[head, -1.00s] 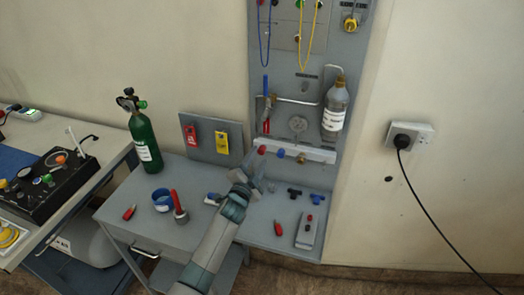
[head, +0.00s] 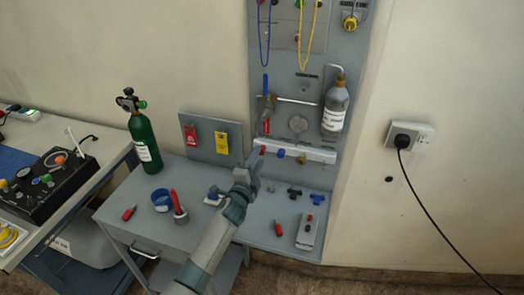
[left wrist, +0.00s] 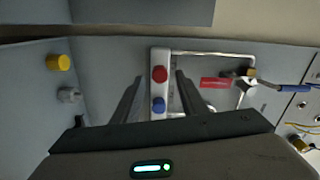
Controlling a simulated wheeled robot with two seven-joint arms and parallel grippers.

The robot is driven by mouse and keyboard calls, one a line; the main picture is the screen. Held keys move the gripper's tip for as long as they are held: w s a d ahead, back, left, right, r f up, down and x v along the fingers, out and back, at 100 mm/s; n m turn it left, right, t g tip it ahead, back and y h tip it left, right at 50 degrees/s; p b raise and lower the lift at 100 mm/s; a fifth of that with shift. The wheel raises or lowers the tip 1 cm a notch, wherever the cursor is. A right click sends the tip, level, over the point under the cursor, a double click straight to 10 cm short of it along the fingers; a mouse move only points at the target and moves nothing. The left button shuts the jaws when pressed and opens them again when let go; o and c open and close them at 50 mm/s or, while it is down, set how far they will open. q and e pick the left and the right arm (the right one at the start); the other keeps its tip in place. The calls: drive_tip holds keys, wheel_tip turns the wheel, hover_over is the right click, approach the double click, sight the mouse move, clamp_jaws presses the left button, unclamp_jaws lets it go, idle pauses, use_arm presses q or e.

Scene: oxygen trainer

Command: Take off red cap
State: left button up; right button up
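The red cap (head: 263,150) sits at the left end of the white rail (head: 318,156) on the grey wall panel, with a blue cap (head: 281,153) to its right. In the left wrist view the red cap (left wrist: 159,74) and the blue cap (left wrist: 158,104) lie between the two fingers. My left gripper (head: 255,161) is at the rail's left end, very close to the red cap and partly overlapping it in the head view. In the wrist view the left gripper (left wrist: 158,82) is open, its fingers apart on both sides of the caps. Contact cannot be seen. My right gripper is not in view.
A brass fitting (head: 301,158) is on the rail right of the blue cap. A bottle (head: 335,108) hangs above the rail. A shelf below holds several small parts. A green cylinder (head: 146,145) stands on the cart (head: 150,228) at left.

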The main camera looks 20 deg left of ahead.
use_arm(q)
drive_tip(key=shift+m, duration=1)
drive_tip(key=shift+m, duration=1.7)
drive_tip(key=m, duration=0.3)
drive_tip(key=shift+m, duration=0.3)
